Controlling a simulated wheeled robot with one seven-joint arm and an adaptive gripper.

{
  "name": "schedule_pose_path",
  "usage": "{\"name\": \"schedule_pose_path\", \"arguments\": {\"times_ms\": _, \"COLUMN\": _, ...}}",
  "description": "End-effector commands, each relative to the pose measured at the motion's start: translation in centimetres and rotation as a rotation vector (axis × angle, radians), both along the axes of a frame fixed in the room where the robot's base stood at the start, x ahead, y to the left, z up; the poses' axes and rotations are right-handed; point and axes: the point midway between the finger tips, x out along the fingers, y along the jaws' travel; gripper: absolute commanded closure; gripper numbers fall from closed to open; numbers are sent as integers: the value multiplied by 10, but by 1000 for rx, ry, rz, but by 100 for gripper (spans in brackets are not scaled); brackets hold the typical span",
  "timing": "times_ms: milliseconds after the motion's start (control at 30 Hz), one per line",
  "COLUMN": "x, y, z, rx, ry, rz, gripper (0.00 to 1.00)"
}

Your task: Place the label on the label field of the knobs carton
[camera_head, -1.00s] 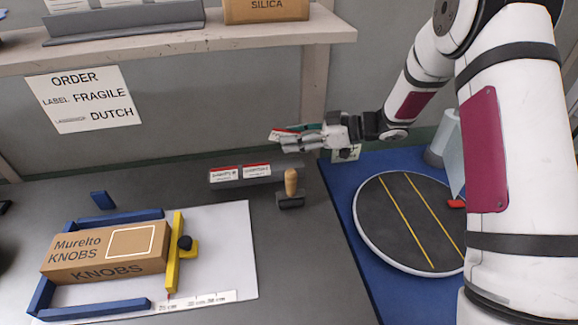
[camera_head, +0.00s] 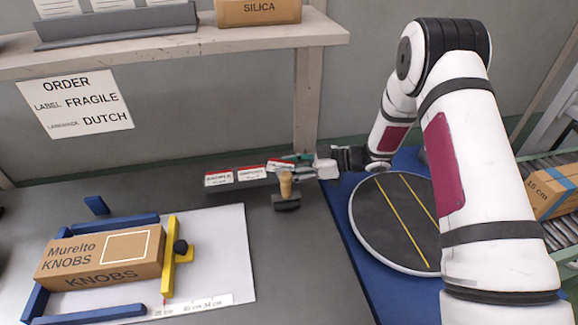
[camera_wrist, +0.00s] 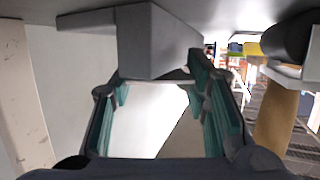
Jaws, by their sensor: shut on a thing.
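The brown knobs carton (camera_head: 100,255) lies in a blue and yellow frame at the left, in the head view. Its label field (camera_head: 128,246) is an empty white outline on the top face. My gripper (camera_head: 295,161) is at the right end of the label rack (camera_head: 240,190), beside the wooden stamp handle. It is shut on a white label with a red edge (camera_head: 280,164), whose text is too small to read. In the wrist view a pale sheet (camera_wrist: 150,112) shows between the green finger pads. Two more labels (camera_head: 219,179) (camera_head: 250,173) stand on the rack.
The wooden-handled stamp (camera_head: 286,186) stands close in front of my gripper. An order sheet (camera_head: 75,103) reads FRAGILE and DUTCH. A round dark turntable (camera_head: 392,225) is at the right. Grey table between rack and carton is clear. A shelf (camera_head: 180,47) hangs above.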

Motion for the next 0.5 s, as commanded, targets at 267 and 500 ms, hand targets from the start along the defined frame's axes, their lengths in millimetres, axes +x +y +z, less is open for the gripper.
{"name": "schedule_pose_path", "arguments": {"times_ms": 267, "x": 0, "y": 0, "z": -2, "rx": 0, "ry": 1, "rz": 0, "gripper": 66}}
{"name": "schedule_pose_path", "arguments": {"times_ms": 500, "x": 0, "y": 0, "z": -3, "rx": 0, "ry": 0, "rz": 0, "gripper": 38}}
